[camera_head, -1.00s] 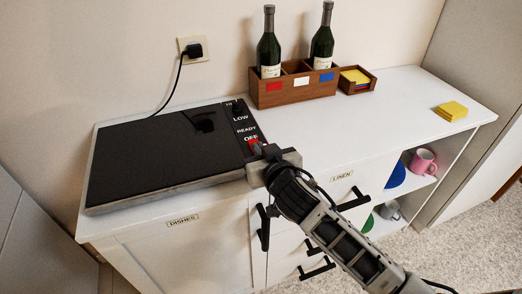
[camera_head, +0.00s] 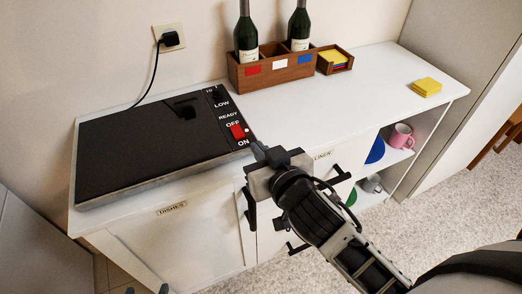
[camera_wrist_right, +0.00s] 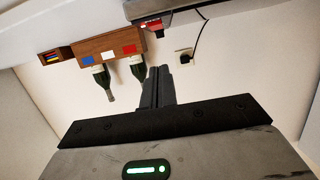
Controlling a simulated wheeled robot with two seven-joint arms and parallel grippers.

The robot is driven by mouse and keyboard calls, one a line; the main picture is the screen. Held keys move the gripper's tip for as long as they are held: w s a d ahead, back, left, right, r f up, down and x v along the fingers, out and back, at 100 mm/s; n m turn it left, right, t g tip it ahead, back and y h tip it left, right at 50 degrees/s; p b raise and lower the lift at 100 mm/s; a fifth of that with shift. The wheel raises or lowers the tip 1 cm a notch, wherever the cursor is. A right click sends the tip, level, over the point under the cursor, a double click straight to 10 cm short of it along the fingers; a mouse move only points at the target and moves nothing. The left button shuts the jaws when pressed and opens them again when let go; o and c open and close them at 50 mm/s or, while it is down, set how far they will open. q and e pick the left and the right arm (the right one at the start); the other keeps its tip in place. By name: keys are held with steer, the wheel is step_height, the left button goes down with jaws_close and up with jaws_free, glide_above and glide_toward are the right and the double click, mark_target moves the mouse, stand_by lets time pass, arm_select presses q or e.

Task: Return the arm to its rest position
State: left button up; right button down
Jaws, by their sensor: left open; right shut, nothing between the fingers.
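My right arm reaches in from the lower right in the head view. Its gripper (camera_head: 258,152) is shut and empty, just off the front right corner of the hot plate (camera_head: 140,140). The red switch (camera_head: 237,131) on the plate's control strip sits between the printed OFF and ON. In the right wrist view the shut fingers (camera_wrist_right: 157,72) point toward the wall, and the picture is upside down. Two dark fingertips of my left gripper (camera_head: 146,290) show apart at the bottom edge of the head view. The rest of the left arm is hidden.
A wooden box (camera_head: 272,72) with two bottles and a small note holder (camera_head: 335,62) stand at the counter's back. Yellow notes (camera_head: 426,87) lie at the right. Black handles stick out from the cabinet front. A pink mug (camera_head: 401,136) sits on the open shelf.

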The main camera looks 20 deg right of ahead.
stand_by(0.5)
steer(key=s+f+n+g+y, duration=0.1)
steer(key=s+f+g, duration=0.1)
steer(key=s+f, duration=0.4)
steer(key=s+f+n+g+y, duration=0.1)
steer(key=s+f, duration=0.5)
steer(key=f, duration=0.6)
steer(key=shift+s+a+f+g, duration=0.25)
steer(key=shift+a+g, duration=0.1)
steer(key=shift+g, duration=0.55)
